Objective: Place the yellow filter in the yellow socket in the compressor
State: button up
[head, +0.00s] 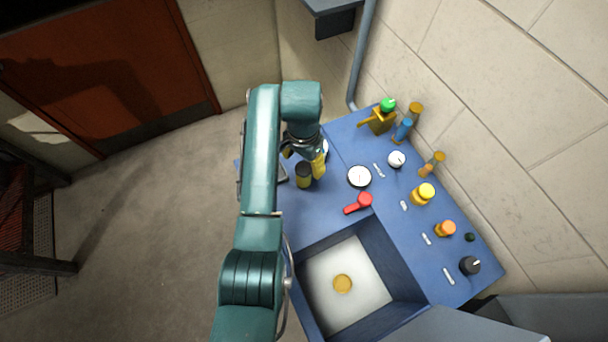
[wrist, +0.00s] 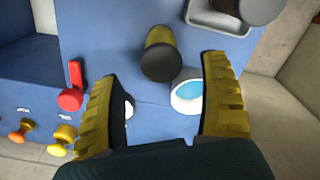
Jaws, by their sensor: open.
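A yellow cylinder with a dark top, which looks like the yellow filter (head: 303,178), stands upright on the blue compressor top (head: 330,218). My gripper (head: 304,160) is open and close to it at the far left of that top. In the wrist view the filter (wrist: 160,38) shows its dark grey end between the spread fingertips (wrist: 160,68), with a gap on both sides. A flat yellow disc (head: 342,284) lies on the white floor of the recessed bay; I cannot tell whether it is the yellow socket.
A red handle (head: 360,203) and a white dial (head: 359,176) sit near the bay. Several coloured knobs, such as a yellow one (head: 423,194), line the wall side. In the wrist view a grey tray (wrist: 222,24) holds another dark-ended cylinder (wrist: 262,6), and a blue-faced white ring (wrist: 188,96) lies nearby.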

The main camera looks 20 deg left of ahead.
notch_tip(320, 180, down, 8)
jog(key=shift+r, duration=0.25)
jog(key=c, duration=1.3)
